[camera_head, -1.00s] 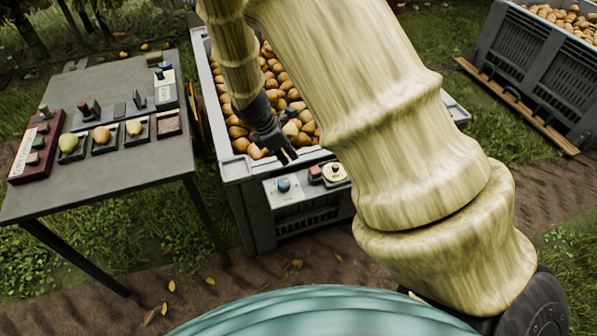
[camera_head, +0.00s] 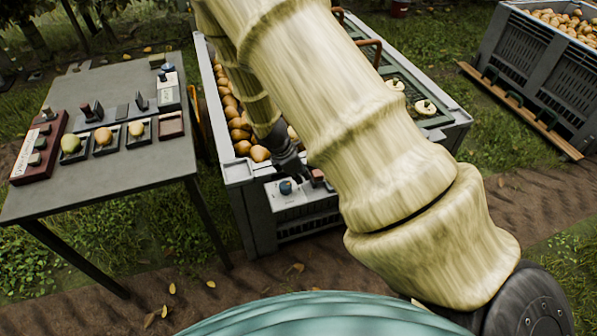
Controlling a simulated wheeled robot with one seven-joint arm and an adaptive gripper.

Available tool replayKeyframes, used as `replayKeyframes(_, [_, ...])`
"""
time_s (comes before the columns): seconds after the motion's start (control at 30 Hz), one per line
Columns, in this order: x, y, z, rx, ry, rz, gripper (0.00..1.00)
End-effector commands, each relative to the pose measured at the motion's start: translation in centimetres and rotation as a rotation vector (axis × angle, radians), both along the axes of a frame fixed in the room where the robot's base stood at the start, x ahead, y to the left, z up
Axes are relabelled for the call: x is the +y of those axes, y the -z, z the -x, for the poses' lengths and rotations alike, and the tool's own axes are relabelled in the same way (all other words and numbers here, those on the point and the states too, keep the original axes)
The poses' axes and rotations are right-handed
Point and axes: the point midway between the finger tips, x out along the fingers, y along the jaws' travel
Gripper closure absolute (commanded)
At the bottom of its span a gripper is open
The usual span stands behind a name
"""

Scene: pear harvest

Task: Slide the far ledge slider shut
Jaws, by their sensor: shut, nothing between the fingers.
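A pale control panel (camera_head: 285,205) sits on the grey ledge at the near end of the pear crate. It carries a blue knob (camera_head: 286,187) and a small red-brown block (camera_head: 318,175). I cannot tell which part is the far ledge slider or how it stands; my arm hides the panel's right side. My gripper (camera_head: 301,177) is shut and empty. It points down beside the panel's back edge, between the blue knob and the red-brown block. Whether it touches either one is not clear.
The grey crate (camera_head: 246,213) holds many pears and has a green panel (camera_head: 400,85) on its right side. A grey table (camera_head: 140,165) at left carries trays with pears and a dark red box (camera_head: 38,150). Another pear crate (camera_head: 525,65) stands at far right.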

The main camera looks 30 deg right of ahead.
Motion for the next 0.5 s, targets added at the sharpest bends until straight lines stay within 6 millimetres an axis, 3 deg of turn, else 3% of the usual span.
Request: replayKeyframes(0.5, [-0.79,-0.03,0.20,0.001,0.001,0.000,1.00])
